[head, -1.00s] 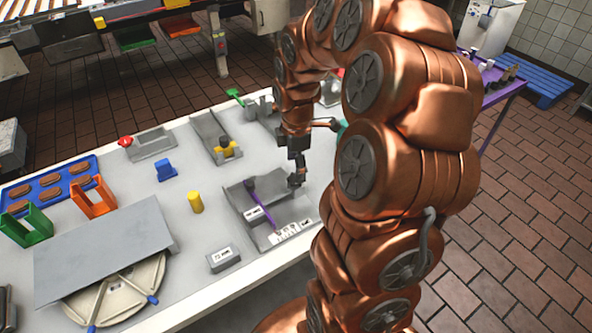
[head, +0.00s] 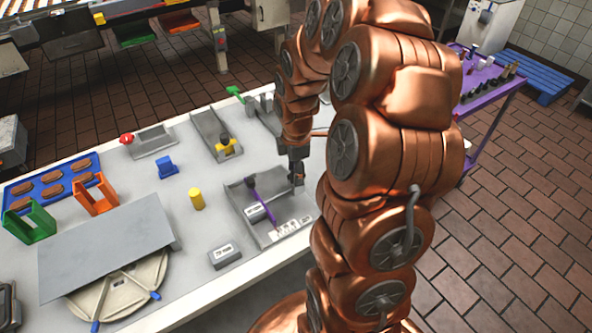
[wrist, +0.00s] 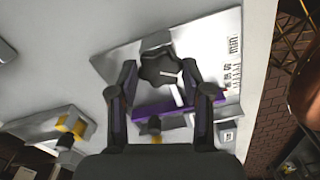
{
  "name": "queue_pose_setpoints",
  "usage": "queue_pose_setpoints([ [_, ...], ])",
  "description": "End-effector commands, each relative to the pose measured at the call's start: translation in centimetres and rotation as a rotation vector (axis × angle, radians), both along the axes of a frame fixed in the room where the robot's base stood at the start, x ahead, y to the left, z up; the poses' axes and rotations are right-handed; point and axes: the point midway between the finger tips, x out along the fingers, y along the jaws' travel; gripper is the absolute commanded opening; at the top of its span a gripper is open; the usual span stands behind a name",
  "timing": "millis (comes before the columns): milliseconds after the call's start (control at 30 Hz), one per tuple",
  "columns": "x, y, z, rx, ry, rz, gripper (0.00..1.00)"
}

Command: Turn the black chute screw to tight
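The black chute screw (wrist: 158,68) is a dark lobed knob with a white line on it, seen in the wrist view on a pale grey plate. My gripper (wrist: 160,82) has its two fingers apart, one on each side of the knob. Small gaps seem to show; I cannot tell whether either finger touches it. In the head view my gripper (head: 296,174) points down at the back right corner of the grey chute tray (head: 236,196), and it hides the screw there. A purple bar (head: 264,207) crosses the tray; it also shows beside the knob in the wrist view (wrist: 150,109).
A labelled grey box (head: 224,256) and a yellow cylinder (head: 197,199) stand left of the tray. A grey trough with a yellow part (head: 228,147) lies behind it. A blue block (head: 166,167) stands farther left. Bare tabletop lies between them.

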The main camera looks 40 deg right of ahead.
Motion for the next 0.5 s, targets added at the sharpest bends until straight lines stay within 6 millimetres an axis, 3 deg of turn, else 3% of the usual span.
queue_pose_setpoints([
  [267,0.01,0.01,0.01,0.000,0.000,0.000,0.14],
  [500,0.04,-0.02,-0.11,-0.001,-0.002,-0.022,0.14],
])
